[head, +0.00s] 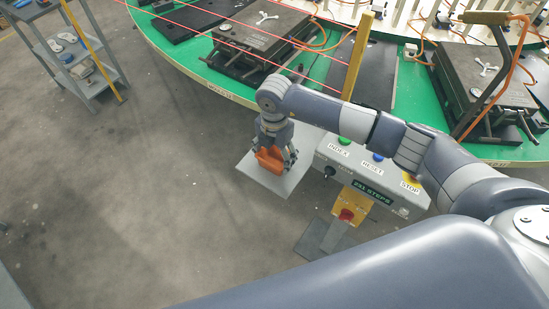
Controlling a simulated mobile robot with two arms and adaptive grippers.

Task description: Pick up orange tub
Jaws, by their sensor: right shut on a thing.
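The orange tub (269,160) is a small orange container at the middle of the head view, over a light grey square plate (262,182). My right gripper (276,158) reaches down from above and is shut on the tub, with fingers at its sides. The gripper hides part of the tub. I cannot tell whether the tub touches the plate or hangs just above it. My left gripper does not show.
A control box (372,172) with INDEX, RESET and STOP buttons stands right of the plate, below my right arm. Behind is the green carousel edge (225,92) with grey moulds (262,35). A grey shelf cart (75,60) stands far left. The floor at left is clear.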

